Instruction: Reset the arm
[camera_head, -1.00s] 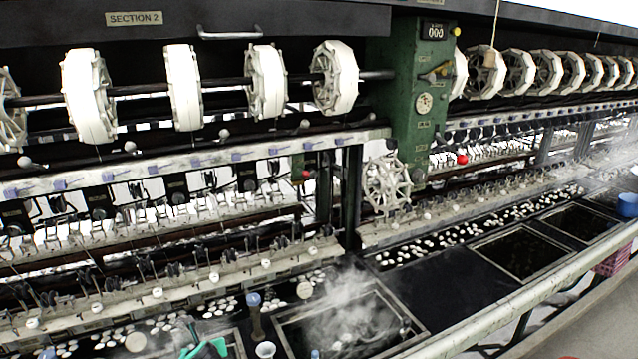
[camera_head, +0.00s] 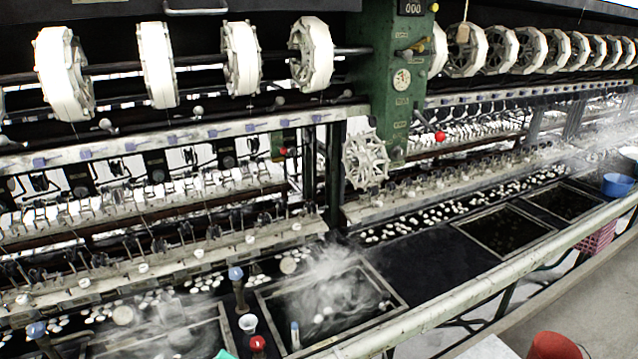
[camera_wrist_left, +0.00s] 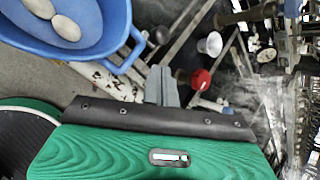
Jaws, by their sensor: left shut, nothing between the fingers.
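My left gripper (camera_wrist_left: 162,88) shows in the left wrist view as a green-covered body with short grey fingers. The fingers are together with nothing between them. A blue bowl (camera_wrist_left: 112,38) with white cocoons lies at the upper left of that view, beside the fingers. In the head view only a small green piece at the bottom edge, probably of my left gripper, shows; its fingers are out of that view. My right gripper is in neither view.
A steaming basin (camera_head: 398,301) lies at bottom centre, with a white cup (camera_head: 248,323), a red knob (camera_head: 258,344) and a blue-topped post (camera_head: 237,274) beside it. A pale rail (camera_head: 470,296) runs along the front. A blue tub (camera_head: 617,185) stands far right.

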